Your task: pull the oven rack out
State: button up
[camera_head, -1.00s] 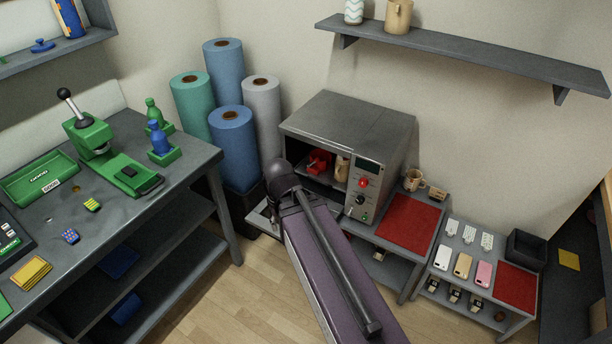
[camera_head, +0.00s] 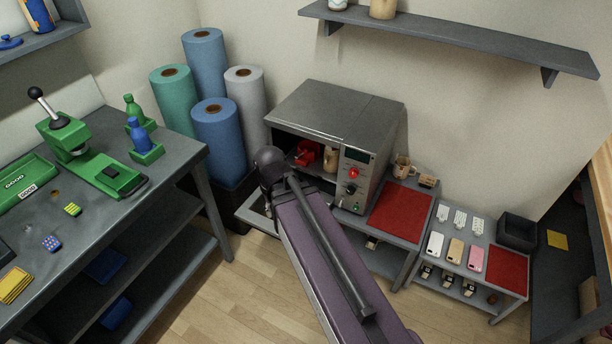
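The oven (camera_head: 335,110) is a grey box with a dark open front and a control panel with a red knob. Inside it I see a red object (camera_head: 306,153) and a tan mug (camera_head: 331,159). The oven rack cannot be made out; the lower front of the cavity is dark and partly covered by my arm. My purple arm link crosses in front of the oven, its dark joint by the oven's left front corner. My gripper is not visible, hidden behind the arm. A light grey flat surface (camera_head: 252,212) shows left of the arm; I cannot tell whether it is a door or tabletop.
A red mat (camera_head: 402,208) lies right of the oven, with a mug (camera_head: 402,167) behind it. Blue, green and grey rolls (camera_head: 216,140) stand left of the oven. A workbench (camera_head: 178,165) with a green press fills the left. Wooden floor (camera_head: 225,290) lies clear between.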

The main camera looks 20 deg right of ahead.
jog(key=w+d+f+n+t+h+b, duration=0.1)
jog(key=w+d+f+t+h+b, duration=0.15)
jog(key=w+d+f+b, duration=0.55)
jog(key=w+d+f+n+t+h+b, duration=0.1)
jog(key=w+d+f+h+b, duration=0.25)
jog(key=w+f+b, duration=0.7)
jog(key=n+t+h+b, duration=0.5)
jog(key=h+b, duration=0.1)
jog(key=b, duration=1.9)
send_near(307, 173)
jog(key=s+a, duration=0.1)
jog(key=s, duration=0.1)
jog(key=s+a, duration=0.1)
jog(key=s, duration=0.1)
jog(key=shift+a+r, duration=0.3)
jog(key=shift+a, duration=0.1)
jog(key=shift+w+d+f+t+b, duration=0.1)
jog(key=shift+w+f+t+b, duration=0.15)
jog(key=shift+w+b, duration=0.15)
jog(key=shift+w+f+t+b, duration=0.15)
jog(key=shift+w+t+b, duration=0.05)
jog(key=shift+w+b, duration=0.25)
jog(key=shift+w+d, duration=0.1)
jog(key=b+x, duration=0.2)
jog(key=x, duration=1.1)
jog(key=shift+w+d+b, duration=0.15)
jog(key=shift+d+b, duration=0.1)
jog(key=shift+b, duration=0.05)
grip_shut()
